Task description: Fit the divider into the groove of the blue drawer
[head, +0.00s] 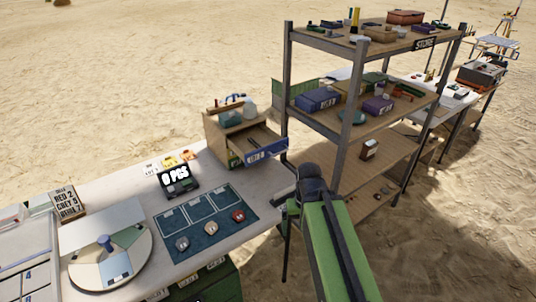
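The blue drawer (268,153) sticks out open from a small wooden cabinet (225,135) at the back right of the near table. It has a blue front with a pale label. I cannot single out the divider in this view. My green arm rises from the bottom edge, and its dark joint stands in front of the table's right end, below and right of the drawer.
Bottles and tools stand on the cabinet. A loaded metal shelf (345,120) stands close right of the drawer. Open sand lies beyond.

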